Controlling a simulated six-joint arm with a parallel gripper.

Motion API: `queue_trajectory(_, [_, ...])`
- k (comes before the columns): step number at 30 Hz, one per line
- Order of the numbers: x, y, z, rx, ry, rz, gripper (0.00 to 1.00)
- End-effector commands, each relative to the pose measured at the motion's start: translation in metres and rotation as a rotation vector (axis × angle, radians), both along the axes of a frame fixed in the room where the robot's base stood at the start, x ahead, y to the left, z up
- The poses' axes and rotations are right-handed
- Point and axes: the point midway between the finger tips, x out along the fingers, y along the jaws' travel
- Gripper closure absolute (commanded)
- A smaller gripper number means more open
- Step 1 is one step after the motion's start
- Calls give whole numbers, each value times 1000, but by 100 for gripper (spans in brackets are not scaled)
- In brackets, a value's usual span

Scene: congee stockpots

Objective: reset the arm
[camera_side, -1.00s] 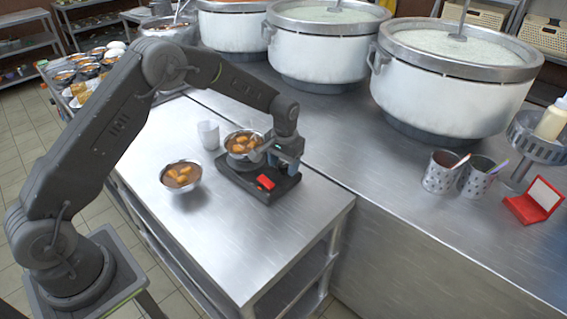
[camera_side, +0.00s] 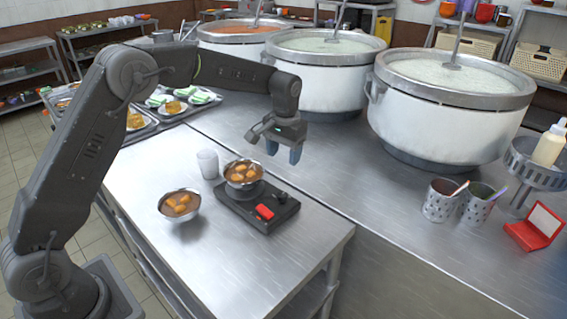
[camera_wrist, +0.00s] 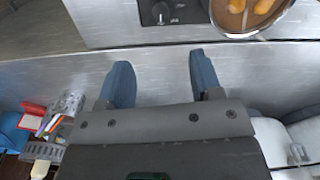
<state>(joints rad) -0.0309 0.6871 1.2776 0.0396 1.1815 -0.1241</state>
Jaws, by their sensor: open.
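My gripper (camera_side: 284,155) is open and empty. It hangs above the steel counter, up and behind the black portable stove (camera_side: 228,205). In the wrist view its two blue fingers (camera_wrist: 157,72) are spread with bare steel between them. The stove has a red part (camera_side: 264,212) and a dark knob (camera_side: 281,197); the knob also shows in the wrist view (camera_wrist: 160,12). A metal bowl of orange pieces in brown liquid (camera_side: 243,173) sits on the stove, partly cut off in the wrist view (camera_wrist: 250,14).
A second bowl (camera_side: 180,204) and a whitish cup (camera_side: 207,163) stand left of the stove. Large white stockpots (camera_side: 440,120) line the back. Perforated holders (camera_side: 440,203) and a red open case (camera_side: 535,228) are at right. Steel in front of the stove is clear.

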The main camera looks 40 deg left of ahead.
Motion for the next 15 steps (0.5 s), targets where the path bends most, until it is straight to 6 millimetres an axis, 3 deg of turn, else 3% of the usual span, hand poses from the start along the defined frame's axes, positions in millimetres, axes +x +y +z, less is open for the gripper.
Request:
queue_trajectory(11, [-1,0,4,0,-3,0,41])
queue_trajectory(15, [-13,-2,25,-1,-30,-8,41])
